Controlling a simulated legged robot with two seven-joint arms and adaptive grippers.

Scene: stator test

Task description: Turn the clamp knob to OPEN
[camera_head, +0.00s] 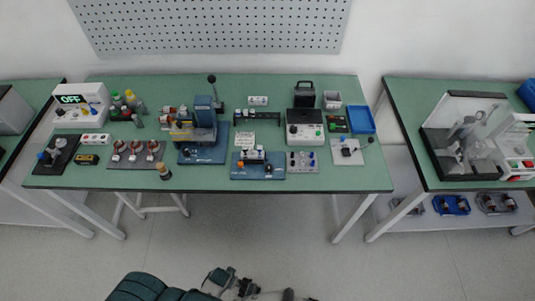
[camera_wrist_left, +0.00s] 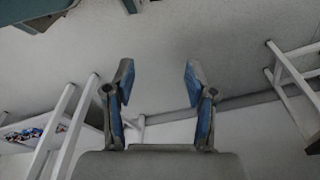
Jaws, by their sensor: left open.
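No knob in the head view can be read as marked OPEN, and its setting is too small to tell. A blue fixture (camera_head: 258,166) with small orange and dark parts sits at the table's front middle. A larger blue press (camera_head: 203,130) with a black-knobbed lever stands behind it to the left. My left gripper (camera_wrist_left: 158,82) is open and empty in the left wrist view, with blue pads apart over bare floor. In the head view my left arm is low at the bottom edge, in front of the table and away from everything on it. My right gripper is out of view.
A second table (camera_head: 408,112) stands right. Floor in front is clear.

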